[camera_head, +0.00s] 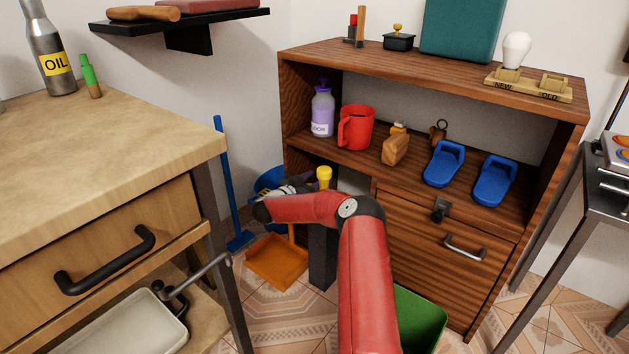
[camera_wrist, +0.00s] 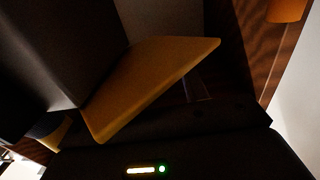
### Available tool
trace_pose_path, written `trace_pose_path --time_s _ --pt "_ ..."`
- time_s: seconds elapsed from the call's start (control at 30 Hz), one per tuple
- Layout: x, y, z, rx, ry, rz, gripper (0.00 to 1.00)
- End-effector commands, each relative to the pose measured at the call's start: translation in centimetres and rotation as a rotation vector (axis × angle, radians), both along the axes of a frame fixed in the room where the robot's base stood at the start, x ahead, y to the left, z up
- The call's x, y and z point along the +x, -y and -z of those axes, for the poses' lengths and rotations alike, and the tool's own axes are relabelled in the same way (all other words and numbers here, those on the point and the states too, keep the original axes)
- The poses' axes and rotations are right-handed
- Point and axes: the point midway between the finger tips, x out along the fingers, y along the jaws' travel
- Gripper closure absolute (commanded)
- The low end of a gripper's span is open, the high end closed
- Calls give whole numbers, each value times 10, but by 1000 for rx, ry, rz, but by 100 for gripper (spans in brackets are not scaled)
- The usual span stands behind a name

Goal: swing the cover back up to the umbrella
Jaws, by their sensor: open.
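I cannot identify an umbrella for certain. A narrow dark upright box (camera_head: 322,262) stands on the floor left of the wooden cabinet, partly behind my red arm. A yellow piece (camera_head: 323,174) shows above it, close to my gripper (camera_head: 300,184). In the wrist view a flat yellow slab (camera_wrist: 150,85) slants out beside a dark grey block (camera_wrist: 60,50), close in front of my gripper; it may be the cover. My gripper is open, and its fingers are hard to make out. I cannot tell whether it touches the slab. The wrist view is dark.
The wooden cabinet (camera_head: 430,80) stands right, holding a red mug (camera_head: 357,128) and blue slippers (camera_head: 444,164). A green bin (camera_head: 420,318) is below my arm. An orange dustpan (camera_head: 277,262) and a blue broom (camera_head: 228,180) stand left, beside the wooden table (camera_head: 110,140).

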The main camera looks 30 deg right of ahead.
Motion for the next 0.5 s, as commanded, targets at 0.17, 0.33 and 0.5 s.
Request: trace_pose_path --time_s 0.17,0.33,0.5 --pt "2 9 0 -1 -1 0 56" --pt "2 9 0 -1 -1 -1 56" --pt "2 9 0 -1 -1 -1 73"
